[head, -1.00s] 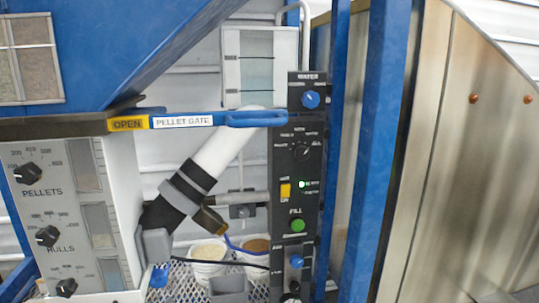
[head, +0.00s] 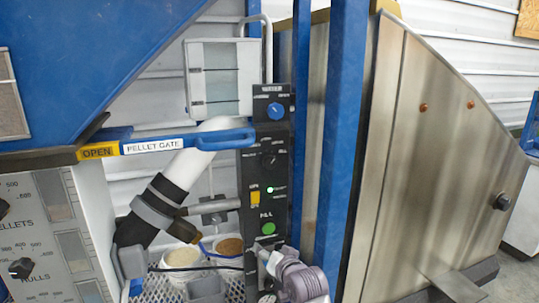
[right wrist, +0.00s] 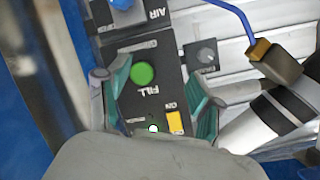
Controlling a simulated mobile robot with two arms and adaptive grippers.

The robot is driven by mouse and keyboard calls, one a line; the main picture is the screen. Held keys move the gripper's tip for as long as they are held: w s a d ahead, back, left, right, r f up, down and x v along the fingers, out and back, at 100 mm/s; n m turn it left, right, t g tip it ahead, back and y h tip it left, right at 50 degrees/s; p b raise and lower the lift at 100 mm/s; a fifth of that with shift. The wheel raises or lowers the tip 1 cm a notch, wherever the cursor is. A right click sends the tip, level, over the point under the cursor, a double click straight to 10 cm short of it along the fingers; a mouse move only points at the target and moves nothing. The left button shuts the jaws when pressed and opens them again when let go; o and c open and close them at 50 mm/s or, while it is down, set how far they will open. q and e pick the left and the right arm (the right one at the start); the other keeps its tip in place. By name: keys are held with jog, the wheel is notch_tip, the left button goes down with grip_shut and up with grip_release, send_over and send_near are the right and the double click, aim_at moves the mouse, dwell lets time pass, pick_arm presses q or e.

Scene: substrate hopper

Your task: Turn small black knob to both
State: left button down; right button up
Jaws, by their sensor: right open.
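A small black knob (head: 267,160) sits on the black control panel (head: 245,215), below the blue water knob (head: 276,111) and above the yellow switch. The labels around it are too small to read. My right gripper (head: 268,255) is low in front of the panel, below the green fill button (head: 268,229), apart from the small knob. In the right wrist view my right gripper (right wrist: 152,82) is open and empty, its fingers on either side of the panel with the green button between them. The small black knob is hidden there. My left gripper is not in view.
A blue pellet gate handle (head: 215,139) reaches to the panel's left edge. Blue posts (head: 342,150) and a steel hopper wall (head: 420,160) stand right of it. A pipe and buckets (head: 180,258) are to its left. A blue air knob (right wrist: 122,4) is at the wrist view's top.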

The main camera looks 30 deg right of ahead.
aim_at(271, 164)
jog(key=s+d+r+m+t+h+p, duration=0.1)
jog(key=s+r+t, duration=0.1)
jog(key=r, duration=1)
jog(key=s+d+r+m+t+h+p, duration=0.1)
jog(key=s+d+r+m, duration=0.15)
jog(key=r, duration=0.85)
jog(key=shift+n, duration=0.35)
jog(key=p+x, duration=0.1)
jog(key=x, duration=0.3)
jog(key=p+x, duration=0.1)
jog(key=x, duration=0.3)
jog(key=a+p+x, duration=0.1)
jog(key=x, duration=0.4)
jog(key=shift+w+r, duration=0.15)
jog(key=shift+t, duration=0.3)
jog(key=c, duration=1.1)
jog(key=shift+c, duration=0.2)
